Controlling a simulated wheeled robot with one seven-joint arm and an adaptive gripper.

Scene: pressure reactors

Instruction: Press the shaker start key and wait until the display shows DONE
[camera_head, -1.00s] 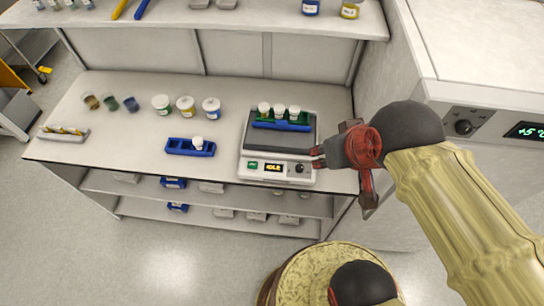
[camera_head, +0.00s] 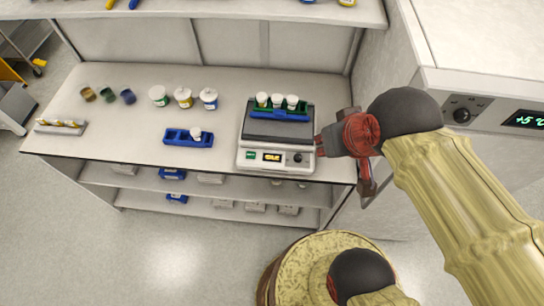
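The shaker (camera_head: 245,158) stands near the right end of the bench, with a dark platform on top. On its front are a green key (camera_head: 250,155), a small lit display (camera_head: 272,157) with amber text, too small to read surely but like IDLE, and a dark knob (camera_head: 298,158). A blue and green rack (camera_head: 280,113) with three white-capped vials sits on the platform. My gripper (camera_head: 318,145) is just right of the shaker's front corner, pointing left, apart from the green key. Its fingers are small and seen side-on, so I cannot tell whether they are open.
Several jars stand farther left, and a pale tray (camera_head: 60,127) is at the far left. A tall white cabinet (camera_head: 395,60) with a +5 °C display closes off the right side. The bench front is clear.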

